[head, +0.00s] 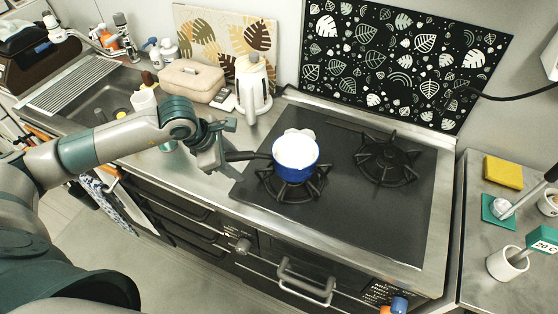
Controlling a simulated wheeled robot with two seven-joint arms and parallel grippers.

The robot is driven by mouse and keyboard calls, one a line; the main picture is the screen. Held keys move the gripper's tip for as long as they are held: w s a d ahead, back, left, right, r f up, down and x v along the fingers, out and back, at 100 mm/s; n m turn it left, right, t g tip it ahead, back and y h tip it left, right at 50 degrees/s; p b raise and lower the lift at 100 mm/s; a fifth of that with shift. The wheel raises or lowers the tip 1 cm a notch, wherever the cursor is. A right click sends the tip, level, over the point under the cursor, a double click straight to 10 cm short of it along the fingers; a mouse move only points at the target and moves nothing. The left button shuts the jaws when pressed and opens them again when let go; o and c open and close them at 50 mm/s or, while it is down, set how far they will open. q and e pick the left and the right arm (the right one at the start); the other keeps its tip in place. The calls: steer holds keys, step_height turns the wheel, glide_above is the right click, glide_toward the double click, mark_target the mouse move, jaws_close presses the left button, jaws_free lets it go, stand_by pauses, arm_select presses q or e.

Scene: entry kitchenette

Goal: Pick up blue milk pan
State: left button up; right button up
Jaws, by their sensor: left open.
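The blue milk pan (296,161) stands upright on the left burner of the black gas hob. It has a white rim and inside, and its dark handle (248,155) points left. My left gripper (226,153) is at the outer end of the handle, to the left of the pan. It is open. The picture is too small to tell whether the handle end lies between the fingers. My right gripper is not in view.
The right burner (388,160) is empty. A white kettle (253,88) and a beige case (190,80) stand behind my left gripper. A sink (105,95) is at the left. A yellow sponge (503,172) lies on the right counter.

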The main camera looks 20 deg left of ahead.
arm_select(q)
jaws_close()
steer(key=shift+w+r, duration=0.1)
stand_by(1.2)
